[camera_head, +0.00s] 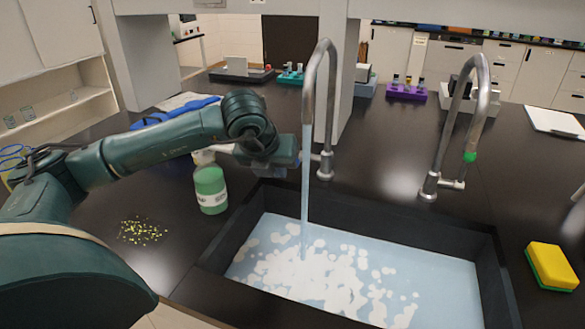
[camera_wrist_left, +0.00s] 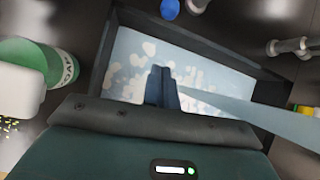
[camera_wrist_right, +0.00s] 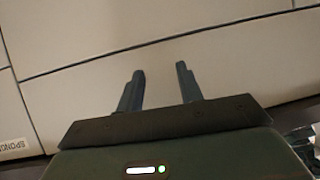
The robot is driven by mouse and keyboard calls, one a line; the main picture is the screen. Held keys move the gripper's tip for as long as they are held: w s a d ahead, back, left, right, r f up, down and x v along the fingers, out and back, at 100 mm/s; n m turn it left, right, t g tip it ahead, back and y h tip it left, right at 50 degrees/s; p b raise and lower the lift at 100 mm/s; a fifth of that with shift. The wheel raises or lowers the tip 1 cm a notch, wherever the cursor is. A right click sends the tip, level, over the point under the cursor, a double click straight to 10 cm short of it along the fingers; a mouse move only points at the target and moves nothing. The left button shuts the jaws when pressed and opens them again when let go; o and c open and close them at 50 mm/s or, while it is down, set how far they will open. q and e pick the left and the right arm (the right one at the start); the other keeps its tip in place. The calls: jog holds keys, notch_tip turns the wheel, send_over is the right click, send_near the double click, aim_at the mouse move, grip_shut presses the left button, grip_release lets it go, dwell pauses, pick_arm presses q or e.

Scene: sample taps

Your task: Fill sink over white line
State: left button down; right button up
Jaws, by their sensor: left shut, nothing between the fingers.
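The dark sink (camera_head: 485,262) holds pale blue water (camera_head: 425,270) with white foam patches on it. The left tap (camera_head: 320,75) is running, and its stream (camera_head: 306,200) falls into the water. The right tap (camera_head: 440,150), with a green tip, shows no stream. No white line can be made out on the sink walls. My left gripper (camera_head: 288,160) is beside the left tap's base; whether it touches the tap is unclear. Its fingers are together and empty in the left wrist view (camera_wrist_left: 161,72). My right gripper (camera_wrist_right: 160,68) is open and empty, facing pale cabinet fronts (camera_wrist_right: 150,35).
A green soap bottle (camera_head: 210,188) stands left of the sink, near yellow crumbs (camera_head: 141,231). A yellow and green sponge (camera_head: 552,266) lies to the right. A purple rack (camera_head: 405,92) and a clipboard (camera_head: 555,121) are farther back. A grey post (camera_head: 343,75) rises behind the left tap.

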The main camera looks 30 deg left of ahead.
pick_arm(q)
jog(key=w+a+f+p, duration=0.1)
jog(key=w+f+p, duration=0.2)
jog(key=w+f, duration=0.2)
jog(key=w, duration=0.2)
jog(key=shift+w+a+f, duration=0.2)
jog(key=shift+w+a, duration=0.15)
jog(key=shift+a, duration=0.05)
pick_arm(e)
jog(key=shift+s+d+r+g+h, duration=0.2)
jog(key=shift+d+g+h, duration=0.15)
jog(key=shift+d, duration=0.25)
pick_arm(q)
jog(key=shift+r, duration=0.1)
pick_arm(e)
jog(key=shift+f, duration=0.15)
